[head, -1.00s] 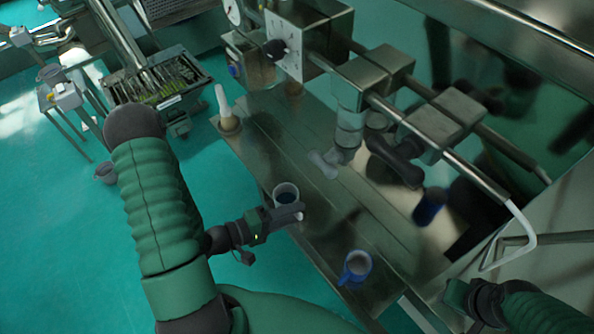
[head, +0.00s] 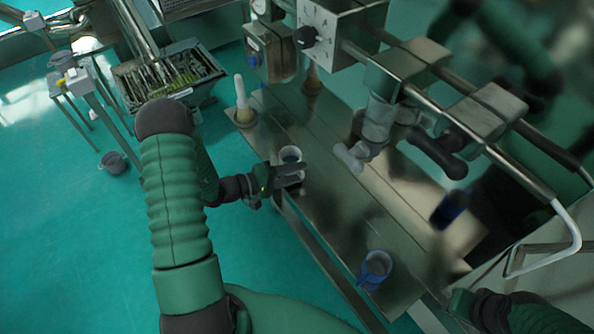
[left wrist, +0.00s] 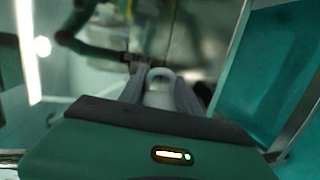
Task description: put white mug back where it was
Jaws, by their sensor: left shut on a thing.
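The white mug (head: 291,153) is in the head view at the left edge of the metal table (head: 335,220), upright, with dark contents or a dark inside. My left gripper (head: 290,172) is shut on it from the left, its fingers across the mug's side. I cannot tell whether the mug's base touches the table. In the left wrist view the gripper's grey fingers (left wrist: 160,92) close around a pale shape, blurred. My right gripper (head: 462,302) is partly in view at the lower right, and its jaws are unclear.
A blue mug (head: 375,268) stands near the table's front end. A white bottle-like piece (head: 240,98) stands on a round base at the far left corner. Metal pipes and valves (head: 375,130) hang over the table's right side. Bare tabletop lies between the two mugs.

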